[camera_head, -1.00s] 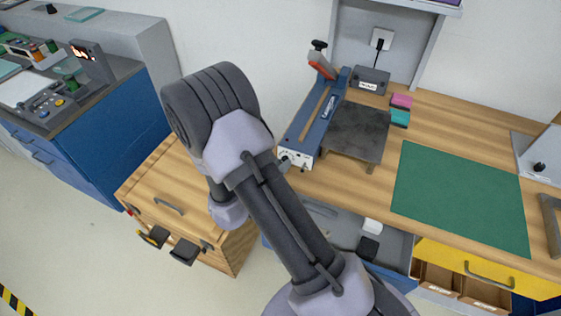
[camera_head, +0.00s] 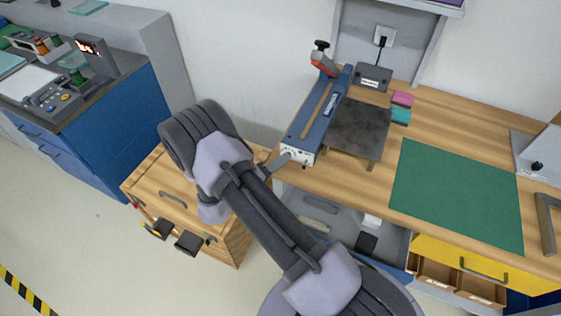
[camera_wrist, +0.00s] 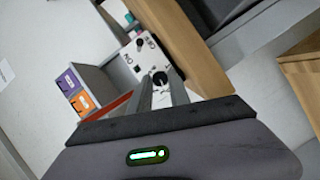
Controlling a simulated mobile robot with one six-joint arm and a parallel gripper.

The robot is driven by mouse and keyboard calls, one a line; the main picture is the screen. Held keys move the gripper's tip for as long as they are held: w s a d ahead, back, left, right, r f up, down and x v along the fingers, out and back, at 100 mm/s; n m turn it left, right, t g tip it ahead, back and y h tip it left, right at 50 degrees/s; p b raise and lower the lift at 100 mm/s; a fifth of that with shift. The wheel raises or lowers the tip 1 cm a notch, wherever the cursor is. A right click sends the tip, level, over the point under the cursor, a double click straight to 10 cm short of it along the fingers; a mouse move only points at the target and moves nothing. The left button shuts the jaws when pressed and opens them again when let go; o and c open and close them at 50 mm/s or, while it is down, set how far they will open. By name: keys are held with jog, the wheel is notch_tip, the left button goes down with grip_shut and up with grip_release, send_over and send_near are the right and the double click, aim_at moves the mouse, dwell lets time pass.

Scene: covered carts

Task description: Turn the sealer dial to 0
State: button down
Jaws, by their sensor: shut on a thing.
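The sealer (camera_head: 318,118) is a long blue bar unit on the wooden bench, with a red and black handle at its far end. Its white end panel (camera_wrist: 134,52) faces my gripper and carries printed marks too small to read surely. The dial (camera_wrist: 159,76) is a small round black knob with a light mark, low on that panel. My gripper (camera_wrist: 162,85) is shut on the dial, with a grey finger on each side. In the head view my gripper (camera_head: 284,160) reaches the panel's near left corner, and the dial is hard to make out there.
A dark plate (camera_head: 359,128) stands right of the sealer, a green mat (camera_head: 457,194) further right. An open grey drawer (camera_head: 340,226) lies below the bench edge. A wooden cabinet (camera_head: 160,190) stands under my arm. Purple (camera_wrist: 69,82) and orange (camera_wrist: 82,102) labels show beside the panel.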

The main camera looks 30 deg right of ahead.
jog(key=shift+f+n+h, duration=0.1)
jog(key=shift+n+h, duration=0.3)
jog(key=shift+n, duration=0.1)
dwell(0.3)
jog(key=c, duration=1.2)
grip_release()
